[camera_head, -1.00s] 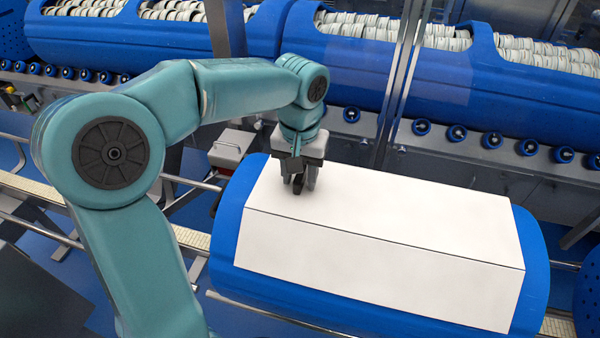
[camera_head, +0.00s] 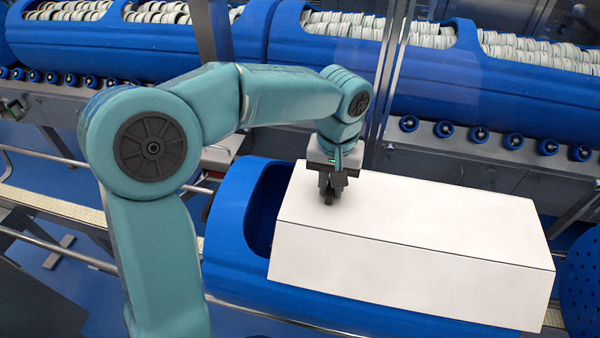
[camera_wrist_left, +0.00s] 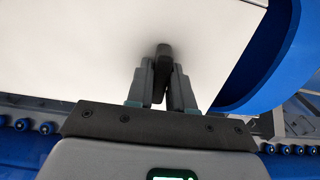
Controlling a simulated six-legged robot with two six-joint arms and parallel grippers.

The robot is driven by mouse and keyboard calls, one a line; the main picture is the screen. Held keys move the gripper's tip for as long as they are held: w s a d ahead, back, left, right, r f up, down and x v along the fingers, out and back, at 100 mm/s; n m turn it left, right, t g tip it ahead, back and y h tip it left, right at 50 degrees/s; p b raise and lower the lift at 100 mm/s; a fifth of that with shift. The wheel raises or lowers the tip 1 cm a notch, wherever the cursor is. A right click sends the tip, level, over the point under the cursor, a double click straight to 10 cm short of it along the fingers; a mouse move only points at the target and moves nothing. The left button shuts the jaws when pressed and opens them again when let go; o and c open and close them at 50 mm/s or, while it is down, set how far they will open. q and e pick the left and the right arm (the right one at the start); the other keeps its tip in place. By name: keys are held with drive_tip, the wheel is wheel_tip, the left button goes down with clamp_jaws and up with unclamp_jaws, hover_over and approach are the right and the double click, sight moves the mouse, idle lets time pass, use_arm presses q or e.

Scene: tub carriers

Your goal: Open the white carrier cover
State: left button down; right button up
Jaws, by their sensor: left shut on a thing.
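The white carrier cover (camera_head: 410,215) is a long folded panel lying over the blue carrier (camera_head: 226,235) in the head view. The carrier's left end is uncovered, with a dark opening (camera_head: 262,212) beside the cover's left edge. My left gripper (camera_head: 330,194) is over the cover's top near its left end, shut on a small dark handle. The handle (camera_wrist_left: 163,52) shows between the fingers in the left wrist view, against the white cover (camera_wrist_left: 80,40). My right gripper is not in view.
Behind stand large blue carriers (camera_head: 385,65) filled with stacked pale round items, above a row of blue rollers (camera_head: 478,134). A metal post (camera_head: 390,75) rises behind the cover. A perforated blue end (camera_head: 580,275) is at the right edge.

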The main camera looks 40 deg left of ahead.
sight(419, 210)
use_arm(q)
drive_tip(key=w+d+p, duration=0.1)
drive_tip(key=w+d, duration=0.2)
drive_tip(key=d, duration=0.2)
drive_tip(key=w+d+p, duration=0.2)
drive_tip(key=w+d, duration=0.1)
drive_tip(key=d, duration=0.2)
drive_tip(key=w+d+p, duration=0.2)
drive_tip(key=d, duration=0.3)
drive_tip(key=shift+w+d+r, duration=0.15)
drive_tip(key=shift+w+d, duration=0.2)
drive_tip(key=shift+w, duration=0.05)
drive_tip(key=c, duration=1.1)
unclamp_jaws()
drive_tip(key=shift+r, duration=0.2)
wheel_tip(419, 210, up, 16)
drive_tip(key=shift+s+f+p, duration=0.1)
drive_tip(key=shift+p, duration=0.4)
